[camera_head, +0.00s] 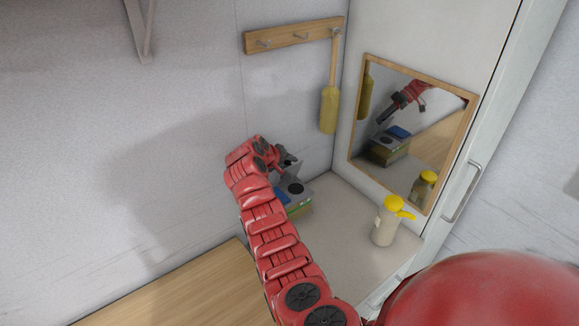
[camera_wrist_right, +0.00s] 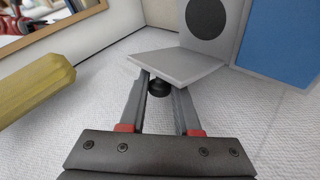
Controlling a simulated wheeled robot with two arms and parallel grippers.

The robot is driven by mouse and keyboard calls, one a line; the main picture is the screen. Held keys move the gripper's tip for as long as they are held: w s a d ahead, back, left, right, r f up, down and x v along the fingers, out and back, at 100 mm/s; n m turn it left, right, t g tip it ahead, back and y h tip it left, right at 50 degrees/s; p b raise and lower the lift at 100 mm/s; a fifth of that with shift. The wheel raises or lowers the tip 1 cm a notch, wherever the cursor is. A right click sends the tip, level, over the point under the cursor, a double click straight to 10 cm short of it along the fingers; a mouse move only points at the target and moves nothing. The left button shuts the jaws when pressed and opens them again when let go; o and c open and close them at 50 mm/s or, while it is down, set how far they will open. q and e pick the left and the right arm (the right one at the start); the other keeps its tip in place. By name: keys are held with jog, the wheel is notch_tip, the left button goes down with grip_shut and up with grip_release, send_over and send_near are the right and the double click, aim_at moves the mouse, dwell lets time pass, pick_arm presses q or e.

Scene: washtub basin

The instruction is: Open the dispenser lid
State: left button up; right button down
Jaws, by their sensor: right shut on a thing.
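The dispenser (camera_head: 300,205) is a box with a grey top, a blue part and green sides, standing in the back corner of the counter. Its grey panel with a round dark area shows in the right wrist view (camera_wrist_right: 232,40). A flat grey lid (camera_wrist_right: 177,65) stands out at an angle from that panel, with a small black knob (camera_wrist_right: 159,88) on its near face. My right gripper (camera_head: 287,163) is at the dispenser, its fingers (camera_wrist_right: 160,92) shut on the knob. My arm hides part of the dispenser in the head view. My left gripper is not in view.
A bottle with a yellow pump (camera_head: 386,225) stands on the counter (camera_head: 345,235) to the right. A wood-framed mirror (camera_head: 425,125) is on the side wall. A yellow brush (camera_head: 329,110) hangs from a peg rail (camera_head: 295,35), close to my right gripper.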

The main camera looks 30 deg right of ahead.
jog(key=shift+w, duration=0.25)
dwell(0.4)
jog(key=c, duration=0.6)
grip_release()
jog(key=b+v, duration=0.5)
jog(key=v, duration=1.2)
jog(key=shift+w+r, duration=0.2)
jog(key=shift+r, duration=0.15)
jog(key=shift+a+f+g, duration=0.1)
jog(key=shift+g, duration=0.2)
